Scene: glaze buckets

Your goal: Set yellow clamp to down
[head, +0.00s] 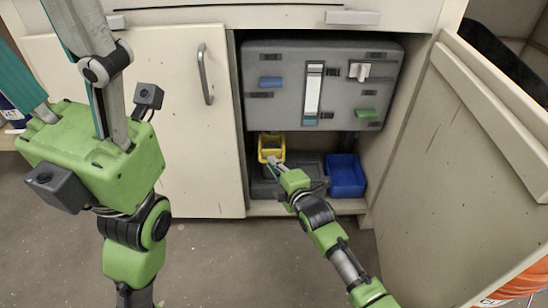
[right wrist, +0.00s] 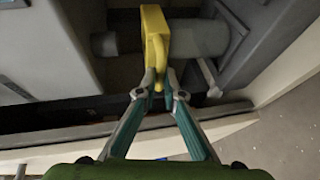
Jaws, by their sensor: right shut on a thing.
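The yellow clamp (head: 271,146) is at the lower left of the open cabinet, below the grey panel. In the right wrist view the yellow clamp (right wrist: 155,38) sits around a grey horizontal pipe (right wrist: 208,38), and its yellow handle comes toward my fingers. My right gripper (head: 271,164) is shut on the clamp's handle; the fingertips (right wrist: 161,82) pinch its near end. My left gripper (head: 55,75) is at the upper left in front of the cabinet doors, its fingers spread apart and their tips out of frame.
The grey panel (head: 285,110) above carries blue, white and green fittings. A blue bin (head: 345,176) stands right of my right gripper. The open cabinet door (head: 450,170) bounds the right side. A closed door (head: 185,130) with a handle is on the left.

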